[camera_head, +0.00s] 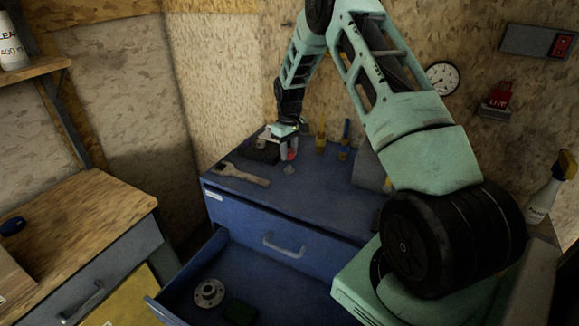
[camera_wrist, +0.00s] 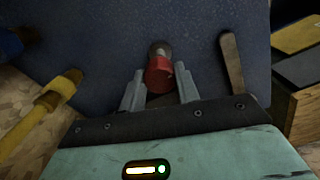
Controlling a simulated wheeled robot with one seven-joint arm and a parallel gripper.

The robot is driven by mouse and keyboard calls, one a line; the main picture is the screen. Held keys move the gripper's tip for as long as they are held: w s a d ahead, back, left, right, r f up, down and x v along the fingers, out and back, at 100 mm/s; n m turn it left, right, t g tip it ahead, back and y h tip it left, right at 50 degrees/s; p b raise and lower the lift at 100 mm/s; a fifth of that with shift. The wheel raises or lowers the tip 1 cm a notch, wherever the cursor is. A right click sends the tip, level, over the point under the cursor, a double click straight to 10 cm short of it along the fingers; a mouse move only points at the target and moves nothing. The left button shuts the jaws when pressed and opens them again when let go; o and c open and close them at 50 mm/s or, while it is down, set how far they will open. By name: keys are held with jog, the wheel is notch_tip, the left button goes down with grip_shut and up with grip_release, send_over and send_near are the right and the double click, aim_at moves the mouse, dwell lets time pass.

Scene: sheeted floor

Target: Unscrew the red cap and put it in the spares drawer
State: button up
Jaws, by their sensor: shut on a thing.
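The red cap (camera_head: 291,155) is between the fingers of my gripper (camera_head: 289,150), above the blue cabinet top. The wrist view shows the red cap (camera_wrist: 158,76) held between the two grey fingertips of my gripper (camera_wrist: 159,84). A small grey metal piece (camera_head: 289,169) stands on the cabinet top just below the cap. It also shows just beyond the cap in the wrist view (camera_wrist: 160,48). I cannot tell whether cap and metal piece still touch. An open blue drawer (camera_head: 164,308) at the bottom holds a round flange (camera_head: 209,293) and a dark green block (camera_head: 240,311).
A wrench (camera_head: 246,175) lies left of my gripper on the cabinet top. Yellow-handled tools (camera_head: 321,138) stand behind, to the right. A grey curved object (camera_head: 368,170) is further right. A wooden bench (camera_head: 75,225) stands at left. The open drawer has bare floor around its contents.

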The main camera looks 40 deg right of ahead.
aim_at(289, 150)
jog(key=shift+r, duration=0.1)
jog(key=shift+r+p, duration=1.3)
jog(key=shift+r, duration=0.6)
